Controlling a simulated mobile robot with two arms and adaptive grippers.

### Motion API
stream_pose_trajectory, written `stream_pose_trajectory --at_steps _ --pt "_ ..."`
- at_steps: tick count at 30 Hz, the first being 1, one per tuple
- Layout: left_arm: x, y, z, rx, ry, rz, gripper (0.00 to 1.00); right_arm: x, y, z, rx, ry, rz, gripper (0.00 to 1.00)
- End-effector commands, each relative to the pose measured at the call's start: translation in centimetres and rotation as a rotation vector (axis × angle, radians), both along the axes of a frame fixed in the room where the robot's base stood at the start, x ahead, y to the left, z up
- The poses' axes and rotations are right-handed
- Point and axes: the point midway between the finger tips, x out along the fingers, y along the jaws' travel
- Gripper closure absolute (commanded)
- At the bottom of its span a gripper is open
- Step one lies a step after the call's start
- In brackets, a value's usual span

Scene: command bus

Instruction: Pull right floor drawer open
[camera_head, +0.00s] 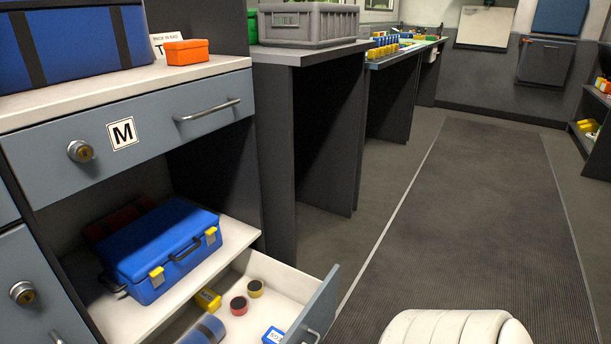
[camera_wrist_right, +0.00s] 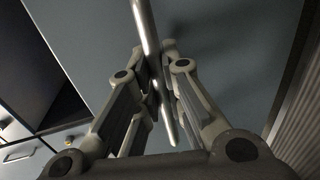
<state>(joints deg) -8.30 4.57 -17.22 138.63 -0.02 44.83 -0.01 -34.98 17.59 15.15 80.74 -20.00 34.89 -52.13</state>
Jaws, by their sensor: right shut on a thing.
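The floor drawer (camera_head: 285,278) stands pulled out at the bottom of the cabinet in the head view, its white inside showing. The drawer front (camera_wrist_right: 225,50) fills the background there. The head view does not show my right gripper. My left gripper is in neither view.
A blue toolbox (camera_head: 165,248) sits on the shelf above. A shut drawer (camera_head: 150,130) is higher up. The aisle floor (camera_head: 470,220) is clear.

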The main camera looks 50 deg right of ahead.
Motion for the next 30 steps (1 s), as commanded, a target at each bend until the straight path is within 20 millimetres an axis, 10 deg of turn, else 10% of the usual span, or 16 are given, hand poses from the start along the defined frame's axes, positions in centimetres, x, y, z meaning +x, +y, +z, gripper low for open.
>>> stream_pose_trajectory --at_steps 6,19,30 --pt "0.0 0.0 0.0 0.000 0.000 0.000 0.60 0.0 0.0 0.0 0.000 0.001 0.000 0.69" --pt "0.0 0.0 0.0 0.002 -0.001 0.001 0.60 -0.8 -0.1 0.1 0.000 0.002 -0.001 0.68" --pt "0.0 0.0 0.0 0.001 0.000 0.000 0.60 -7.9 -0.6 1.5 0.000 0.005 -0.003 0.68"
